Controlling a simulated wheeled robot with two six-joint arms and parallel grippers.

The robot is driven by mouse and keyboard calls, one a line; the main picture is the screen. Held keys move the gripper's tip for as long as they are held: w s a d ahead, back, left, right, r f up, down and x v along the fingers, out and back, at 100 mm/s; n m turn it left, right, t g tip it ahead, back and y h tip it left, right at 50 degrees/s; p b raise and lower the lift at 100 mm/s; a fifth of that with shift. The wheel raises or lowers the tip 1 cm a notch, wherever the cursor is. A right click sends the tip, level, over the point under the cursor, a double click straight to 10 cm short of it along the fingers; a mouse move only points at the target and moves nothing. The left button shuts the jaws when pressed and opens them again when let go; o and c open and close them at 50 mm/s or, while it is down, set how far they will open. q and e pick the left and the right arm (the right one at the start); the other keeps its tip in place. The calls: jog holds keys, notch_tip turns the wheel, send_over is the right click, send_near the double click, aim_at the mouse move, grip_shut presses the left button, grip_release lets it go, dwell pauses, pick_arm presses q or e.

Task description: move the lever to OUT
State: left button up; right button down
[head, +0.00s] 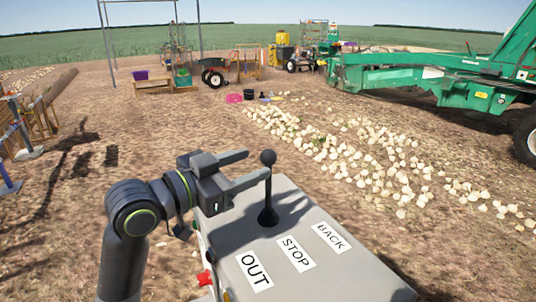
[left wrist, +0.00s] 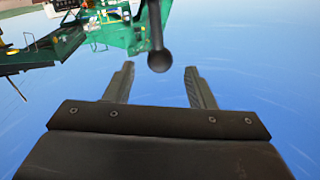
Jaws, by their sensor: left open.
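A black lever with a ball knob (head: 268,158) stands about upright on a grey control box (head: 325,278). White labels on the box read OUT (head: 254,271), STOP (head: 295,254) and BACK (head: 330,237). My left gripper (head: 257,164) is open beside the lever's upper part, its fingers pointing towards it. In the left wrist view, the knob (left wrist: 159,61) shows just beyond the gap between the open fingertips (left wrist: 159,69). I cannot tell whether either finger touches the lever. My right gripper is not in view.
A red button (head: 205,278) sits on the box's left side. Several onions (head: 375,165) lie on the soil behind the box. A green machine (head: 440,75) stands at the back right. The air around the knob looks clear apart from my gripper.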

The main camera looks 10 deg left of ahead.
aim_at(261, 160)
pick_arm(q)
jog(key=shift+p+x, duration=0.55)
jog(key=shift+x, duration=2.15)
grip_shut()
